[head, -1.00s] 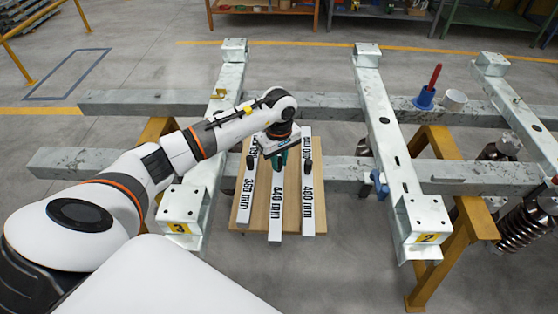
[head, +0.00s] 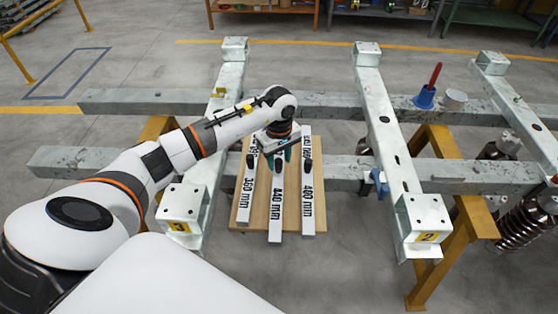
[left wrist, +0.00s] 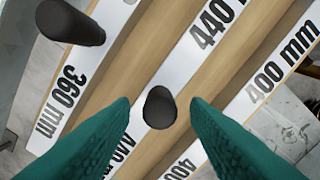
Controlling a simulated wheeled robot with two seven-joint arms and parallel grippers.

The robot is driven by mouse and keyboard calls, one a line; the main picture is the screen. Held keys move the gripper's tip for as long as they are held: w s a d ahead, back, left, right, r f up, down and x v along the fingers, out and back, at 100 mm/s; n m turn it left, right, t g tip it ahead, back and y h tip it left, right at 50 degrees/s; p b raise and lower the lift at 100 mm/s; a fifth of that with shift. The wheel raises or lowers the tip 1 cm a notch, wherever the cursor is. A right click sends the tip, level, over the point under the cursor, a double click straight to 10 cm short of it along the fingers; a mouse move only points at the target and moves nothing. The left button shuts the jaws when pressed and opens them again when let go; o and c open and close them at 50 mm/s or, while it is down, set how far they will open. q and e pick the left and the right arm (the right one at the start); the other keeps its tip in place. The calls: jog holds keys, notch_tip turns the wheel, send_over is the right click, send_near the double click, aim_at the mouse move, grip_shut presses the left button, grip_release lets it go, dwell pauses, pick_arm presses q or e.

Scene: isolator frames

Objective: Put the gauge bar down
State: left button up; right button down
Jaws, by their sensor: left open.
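Three white gauge bars lie side by side on a wooden board. The 440 mm bar (head: 276,225) is in the middle, the 360 mm bar (head: 244,203) on the left and the 400 mm bar (head: 308,218) on the right. Each has a black knob. My left gripper (head: 278,157) is over the middle bar, and its green fingers are open. In the left wrist view the black knob (left wrist: 160,108) of the 440 mm bar shows between the fingertips, with gaps on both sides. My right gripper is not in view.
The wooden board (head: 263,225) lies between galvanised beams, one marked 3 (head: 183,207) and one marked 2 (head: 427,220). A blue holder with a red handle (head: 425,97) and a white cup (head: 455,100) stand on the rear rail. A blue clamp (head: 379,183) is right of the bars.

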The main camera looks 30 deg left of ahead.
pick_arm(q)
notch_tip(320, 180, up, 11)
jog(key=b, duration=0.1)
dwell(0.7)
